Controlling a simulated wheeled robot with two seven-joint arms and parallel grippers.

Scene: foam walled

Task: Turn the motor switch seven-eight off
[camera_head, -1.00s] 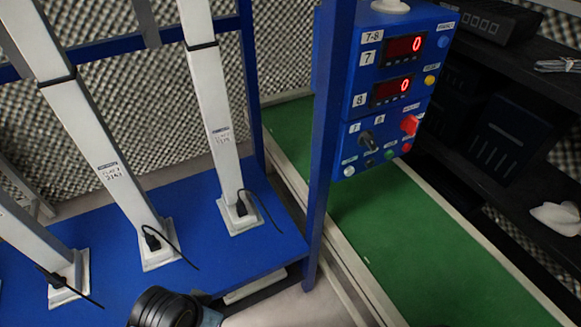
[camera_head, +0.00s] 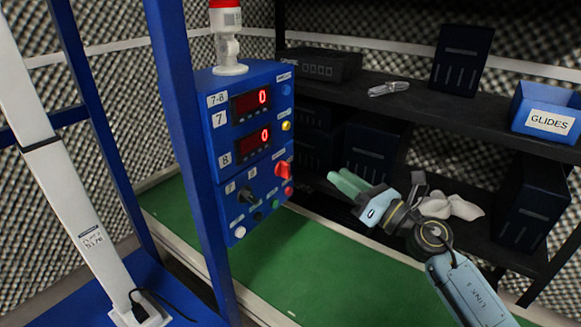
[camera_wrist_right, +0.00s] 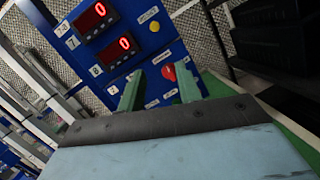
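The blue control box (camera_head: 243,150) marked 7-8 hangs on a blue post, with two red displays reading 0. On its lower panel are a black rotary knob (camera_head: 246,194) between labels 7 and 8, and a red switch (camera_head: 283,169) at upper right. Its small label is too small to read, so I cannot tell which is the motor switch. My right gripper (camera_head: 350,184) is right of the box, apart from it, green fingers pointing toward the panel. In the right wrist view its fingers (camera_wrist_right: 160,87) are spread with nothing between; the red switch (camera_wrist_right: 169,72) shows beyond. My left gripper is out of view.
A red-topped lamp (camera_head: 228,40) stands on the box. Black shelves (camera_head: 440,105) behind my right arm hold dark bins, a blue GLIDES bin (camera_head: 546,112) and a white cloth (camera_head: 450,206). A green surface (camera_head: 330,262) lies below. The blue post (camera_head: 185,130) borders the box's left.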

